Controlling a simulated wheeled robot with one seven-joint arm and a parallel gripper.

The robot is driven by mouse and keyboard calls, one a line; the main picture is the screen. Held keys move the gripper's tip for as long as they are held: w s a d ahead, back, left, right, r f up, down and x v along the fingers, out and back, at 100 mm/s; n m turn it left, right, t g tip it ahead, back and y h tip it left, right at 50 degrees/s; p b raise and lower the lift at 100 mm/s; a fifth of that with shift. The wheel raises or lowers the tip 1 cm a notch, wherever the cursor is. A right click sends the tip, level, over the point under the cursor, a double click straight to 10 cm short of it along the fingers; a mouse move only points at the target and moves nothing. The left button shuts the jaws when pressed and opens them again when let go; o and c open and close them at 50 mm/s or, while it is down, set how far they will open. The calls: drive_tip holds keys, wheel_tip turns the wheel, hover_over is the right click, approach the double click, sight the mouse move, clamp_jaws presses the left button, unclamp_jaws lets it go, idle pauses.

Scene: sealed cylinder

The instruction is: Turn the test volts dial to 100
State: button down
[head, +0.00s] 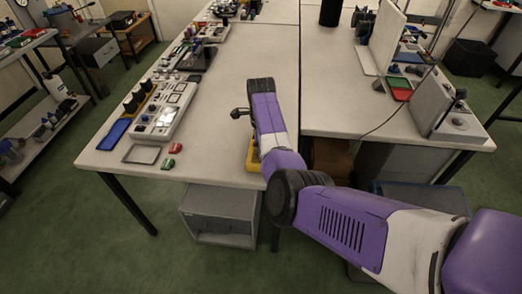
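No marking reading test volts is legible, so I cannot tell which dial is the named one. My purple and white arm reaches in from the lower right and bends up over the bench. A small dark part at its far end, which looks like my gripper (239,113), is above the bench to the right of the panel and apart from it. Its fingers are too small to tell open from shut.
A blue tray (113,135), a grey-rimmed tray (141,154) and small red and green blocks (172,155) lie near the bench's front edge. A yellow object (252,157) is partly behind my arm. Bare bench top (215,130) separates panel and arm. A grey box (440,112) stands on the right bench.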

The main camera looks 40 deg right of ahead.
idle(0.5)
drive_tip(key=c, duration=1.2)
unclamp_jaws()
drive_tip(key=shift+o, duration=0.2)
drive_tip(key=shift+r, duration=0.1)
wheel_tip(320, 180, up, 8)
drive_tip(key=shift+f+b, duration=0.15)
drive_tip(key=shift+b, duration=0.35)
